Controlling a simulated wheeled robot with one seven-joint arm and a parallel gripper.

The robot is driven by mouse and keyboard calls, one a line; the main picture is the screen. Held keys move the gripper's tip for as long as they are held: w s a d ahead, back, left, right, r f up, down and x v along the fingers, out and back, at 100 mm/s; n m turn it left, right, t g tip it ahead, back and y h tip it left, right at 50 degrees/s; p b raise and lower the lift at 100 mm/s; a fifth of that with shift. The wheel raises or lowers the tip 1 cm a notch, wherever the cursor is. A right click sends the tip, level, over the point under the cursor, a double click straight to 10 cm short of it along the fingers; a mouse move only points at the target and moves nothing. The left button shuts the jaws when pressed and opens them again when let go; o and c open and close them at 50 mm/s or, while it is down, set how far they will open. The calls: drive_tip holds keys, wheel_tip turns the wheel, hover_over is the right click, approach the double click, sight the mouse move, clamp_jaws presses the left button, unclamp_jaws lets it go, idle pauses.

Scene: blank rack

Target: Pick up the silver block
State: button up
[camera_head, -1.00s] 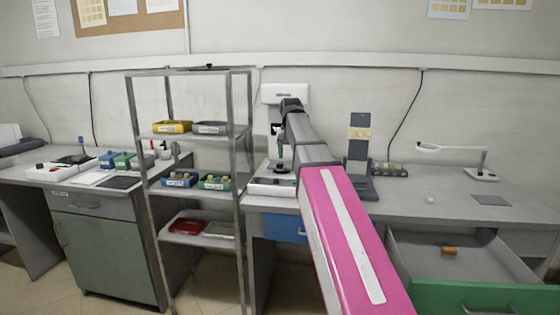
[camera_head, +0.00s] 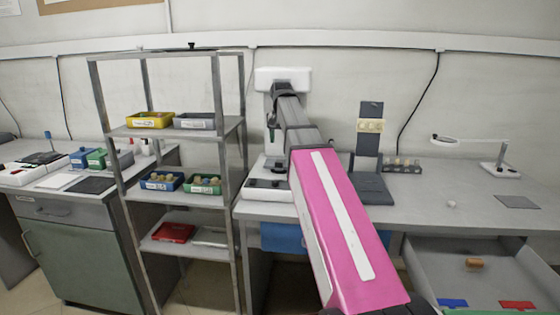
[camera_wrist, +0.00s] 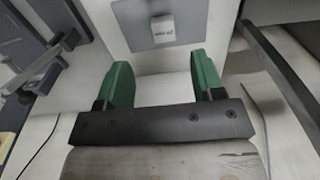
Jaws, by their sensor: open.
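My gripper (camera_wrist: 163,80) shows in the wrist view with its two green fingers apart and nothing between them. In the head view my pink arm reaches to the white-and-grey device at the back of the bench, and the gripper is mostly hidden there. No silver block can be picked out for sure in the head view.
A metal rack (camera_head: 232,160) with coloured bins stands left of my arm. A grey stand (camera_head: 370,185) is close on its right. The open drawer (camera_head: 450,268) holds an orange-brown piece (camera_head: 474,263). A lamp (camera_head: 500,170) stands at the bench's right.

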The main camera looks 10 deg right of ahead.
sight(280, 158)
drive_tip(key=f, duration=0.8)
drive_tip(key=shift+w+a, duration=0.1)
drive_tip(key=shift+a, duration=0.1)
clamp_jaws()
drive_tip(key=shift+r, duration=0.1)
